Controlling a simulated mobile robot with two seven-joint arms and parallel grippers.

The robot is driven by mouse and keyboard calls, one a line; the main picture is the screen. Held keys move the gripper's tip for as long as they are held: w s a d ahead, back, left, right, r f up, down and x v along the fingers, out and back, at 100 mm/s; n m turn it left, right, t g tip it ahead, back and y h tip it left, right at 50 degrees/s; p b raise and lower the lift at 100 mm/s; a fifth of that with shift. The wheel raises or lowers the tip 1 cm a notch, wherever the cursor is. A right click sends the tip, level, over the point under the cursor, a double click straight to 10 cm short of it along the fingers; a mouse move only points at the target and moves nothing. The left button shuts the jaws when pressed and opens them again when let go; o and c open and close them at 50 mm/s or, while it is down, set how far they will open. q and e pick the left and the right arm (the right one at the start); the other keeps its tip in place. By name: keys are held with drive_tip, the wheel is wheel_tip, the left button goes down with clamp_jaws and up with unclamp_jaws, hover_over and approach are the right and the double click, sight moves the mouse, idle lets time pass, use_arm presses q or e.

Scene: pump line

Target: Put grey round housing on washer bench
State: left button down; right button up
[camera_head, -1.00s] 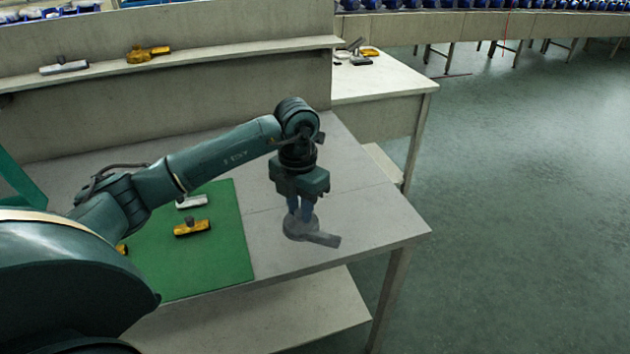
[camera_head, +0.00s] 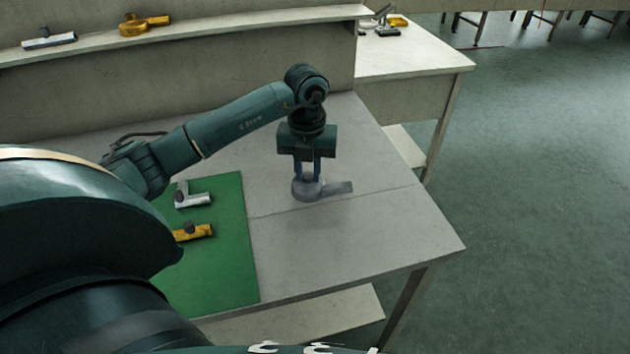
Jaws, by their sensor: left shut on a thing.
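The grey round housing (camera_head: 308,190) has a round body with a flat spout pointing right. My left gripper (camera_head: 307,172) points down and is shut on it, above the bare grey part of the bench (camera_head: 400,236), right of the green mat. A shadow lies close by the housing, and I cannot tell whether it touches the bench top. Nothing labels any bench as the washer bench. My right gripper is not in view.
The green mat (camera_head: 232,270) holds a white-grey part (camera_head: 193,199) and a yellow part (camera_head: 194,232). A shelf behind carries a grey part (camera_head: 49,40) and a yellow part (camera_head: 145,24). Another bench (camera_head: 410,58) stands at the back right, with small parts. Open floor lies right.

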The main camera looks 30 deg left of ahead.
use_arm(q)
drive_tip(key=shift+f, duration=0.95)
wheel_tip(320, 180, down, 4)
drive_tip(key=shift+r, duration=0.15)
drive_tip(key=shift+f, duration=0.2)
drive_tip(key=c, duration=1.2)
unclamp_jaws()
drive_tip(key=shift+c, duration=0.2)
drive_tip(key=shift+r, duration=0.1)
